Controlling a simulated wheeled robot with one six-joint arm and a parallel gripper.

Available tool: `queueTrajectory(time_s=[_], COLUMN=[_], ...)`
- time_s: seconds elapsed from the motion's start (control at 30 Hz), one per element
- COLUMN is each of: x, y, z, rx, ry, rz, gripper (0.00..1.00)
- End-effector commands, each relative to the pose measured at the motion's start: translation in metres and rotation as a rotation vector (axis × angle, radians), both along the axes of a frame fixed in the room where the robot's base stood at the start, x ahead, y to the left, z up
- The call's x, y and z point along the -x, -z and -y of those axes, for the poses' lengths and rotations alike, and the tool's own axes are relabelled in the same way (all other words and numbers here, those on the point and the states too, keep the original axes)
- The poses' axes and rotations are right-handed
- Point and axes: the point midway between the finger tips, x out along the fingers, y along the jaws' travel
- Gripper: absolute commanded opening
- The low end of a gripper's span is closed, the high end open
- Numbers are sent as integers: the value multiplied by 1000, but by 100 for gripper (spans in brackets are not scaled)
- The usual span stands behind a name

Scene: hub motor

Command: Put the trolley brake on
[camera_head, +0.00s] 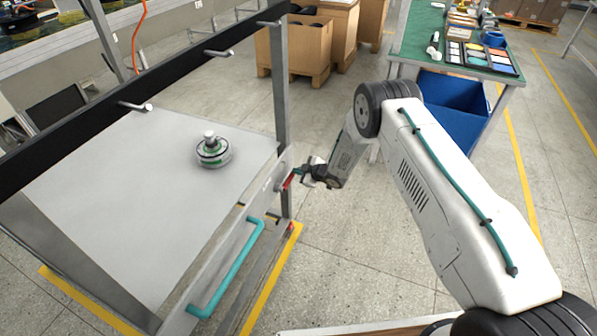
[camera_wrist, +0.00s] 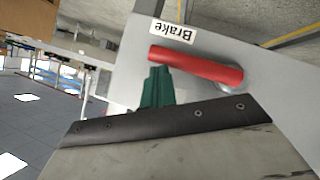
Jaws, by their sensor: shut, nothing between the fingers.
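The trolley (camera_head: 150,200) stands at the left in the head view, with a flat grey top and a teal handle (camera_head: 228,270) on its near side. The red brake lever (camera_head: 288,182) is on a plate at the trolley's right corner. In the wrist view the lever (camera_wrist: 200,65) lies slightly tilted on the pale plate, under a label (camera_wrist: 173,31) reading "Brake". My gripper (camera_head: 304,173) is shut and empty, right beside the lever. Its green fingertips (camera_wrist: 158,82) are at the lever's left end; I cannot tell whether they touch it.
A round hub motor (camera_head: 212,151) sits on the trolley top. Hooks hang from the dark rail (camera_head: 170,80) above. A green-topped bench (camera_head: 425,40) with a blue bin (camera_head: 450,110) stands at the back right, cardboard boxes (camera_head: 300,45) behind. The floor between is clear.

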Motion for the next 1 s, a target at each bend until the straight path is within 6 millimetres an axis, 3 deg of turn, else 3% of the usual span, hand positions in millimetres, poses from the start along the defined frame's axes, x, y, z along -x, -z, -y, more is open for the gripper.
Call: queueTrajectory(time_s=[0.23,0.43,0.7,1.0], x=[1,4,28,41], y=[-7,-46,-77,-94], z=[0,3,52,75], rx=[1,0,0,0], ry=[-1,-5,-3,-5], rz=[-2,2,1,1], gripper=[0,0,0,0])
